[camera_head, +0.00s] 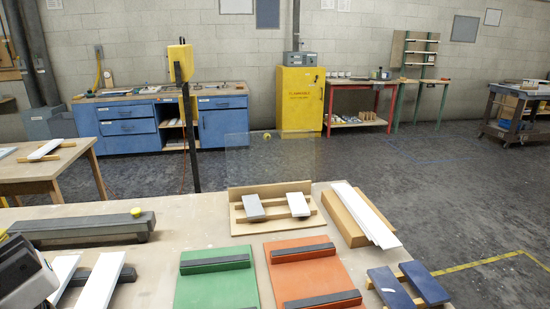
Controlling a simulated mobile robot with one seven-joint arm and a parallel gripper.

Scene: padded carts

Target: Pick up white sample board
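A small white sample board (298,204) lies tilted on a wooden rack (240,228) in the middle of the worktable, to the right of a grey board (253,207). Two more white boards, one narrow (63,272) and one longer (101,281), lean across dark rails at the front left. Part of my arm's end, with my gripper (28,275), shows at the lower left edge, beside the narrow white board. Its fingers cannot be made out, and I cannot tell whether it touches the board.
Green (216,286) and orange (312,277) padded panels lie at the front. Long white strips (364,214) rest on a wooden block at right, near blue boards (390,287). A dark grey beam (85,226) lies at left. A clear upright panel (270,160) stands behind the rack.

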